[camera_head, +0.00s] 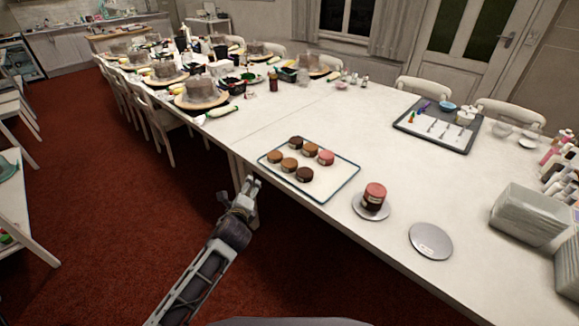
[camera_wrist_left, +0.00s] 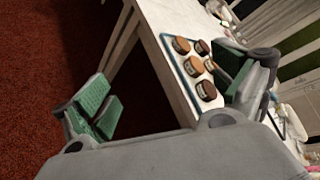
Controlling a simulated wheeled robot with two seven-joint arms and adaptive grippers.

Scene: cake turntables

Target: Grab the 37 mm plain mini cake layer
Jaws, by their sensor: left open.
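A white tray with a dark rim (camera_head: 335,184) lies on the table. It holds several small round cake layers: tan ones (camera_head: 289,164), dark brown ones (camera_head: 304,174) and a pink one (camera_head: 326,157). I cannot read their sizes, so I cannot tell which is the 37 mm plain one. The left wrist view shows tan layers (camera_wrist_left: 181,45) and a dark layer (camera_wrist_left: 206,91) on the tray. My left gripper (camera_head: 250,184) is open and empty, off the table's front edge and left of the tray. Its green-padded fingers (camera_wrist_left: 168,88) are spread wide. My right gripper is not in view.
A small turntable (camera_head: 359,211) carries a pink-topped dark stack (camera_head: 375,195). An empty grey turntable (camera_head: 431,240) is right of it. A dark tool tray (camera_head: 455,147) and white stacked boxes (camera_head: 525,217) stand farther right. Larger cakes on boards crowd the far table.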

